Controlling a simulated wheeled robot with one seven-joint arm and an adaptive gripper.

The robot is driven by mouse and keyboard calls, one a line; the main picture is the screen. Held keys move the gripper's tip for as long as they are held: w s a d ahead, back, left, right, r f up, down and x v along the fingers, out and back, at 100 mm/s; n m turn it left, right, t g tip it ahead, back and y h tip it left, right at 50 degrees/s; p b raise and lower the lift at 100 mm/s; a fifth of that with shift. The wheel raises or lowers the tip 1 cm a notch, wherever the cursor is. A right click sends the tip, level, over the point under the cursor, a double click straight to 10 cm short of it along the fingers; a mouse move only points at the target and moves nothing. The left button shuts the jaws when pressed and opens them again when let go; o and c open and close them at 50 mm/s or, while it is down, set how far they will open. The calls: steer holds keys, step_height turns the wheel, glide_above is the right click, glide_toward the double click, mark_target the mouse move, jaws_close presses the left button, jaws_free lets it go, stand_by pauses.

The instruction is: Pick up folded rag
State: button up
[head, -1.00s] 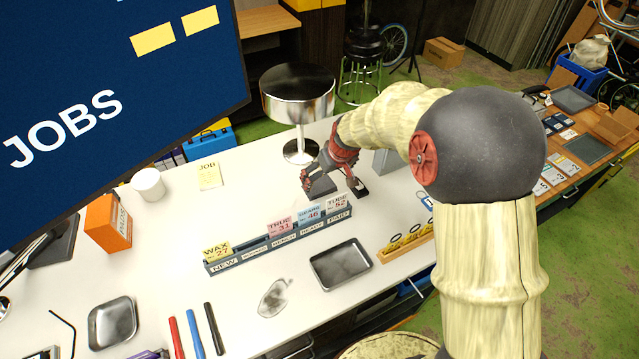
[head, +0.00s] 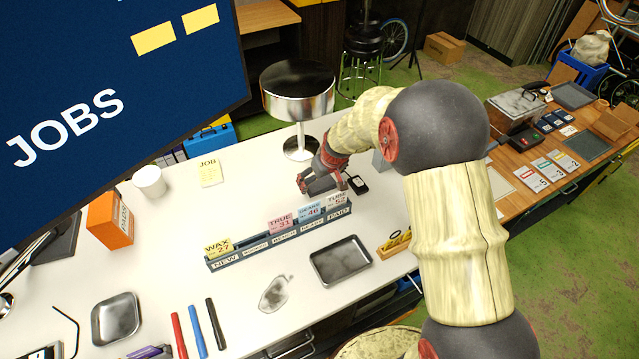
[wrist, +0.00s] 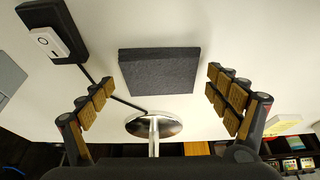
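The folded rag (wrist: 160,71) is a flat dark grey square pad lying on the white bench top in the wrist view. In the head view the rag (head: 321,186) is a small dark patch, partly hidden by my gripper (head: 322,179). In the wrist view my gripper (wrist: 157,98) is open, with its tan-padded fingers spread to the left and right of the rag. The fingers are wider apart than the rag, with nothing between them in their grip. Contact with the rag is not seen.
A black pad with a white device (wrist: 48,40) lies left of the rag, with a dark cable. A round chrome lamp (head: 298,105) stands behind. A blue ticket rack (head: 280,237) and a metal tray (head: 340,260) are in front.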

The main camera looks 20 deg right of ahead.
mark_target(320, 182)
steer(key=c, duration=0.8)
steer(key=shift+r, duration=0.1)
steer(key=shift+r, duration=0.55)
step_height(320, 182, up, 2)
steer(key=shift+r, duration=0.15)
steer(key=shift+s+a+r+b, duration=0.25)
steer(key=shift+s+a+r, duration=1)
steer(key=shift+s+r, duration=0.55)
steer(key=shift+s+a+r+b, duration=0.25)
steer(key=shift+s+a+r, duration=1.1)
steer(key=shift+s, duration=0.8)
steer(key=shift+s+a+r+b, duration=0.25)
steer(key=shift+s+a+r, duration=0.95)
steer(key=shift+s+r, duration=0.6)
steer(key=shift+s+f, duration=0.2)
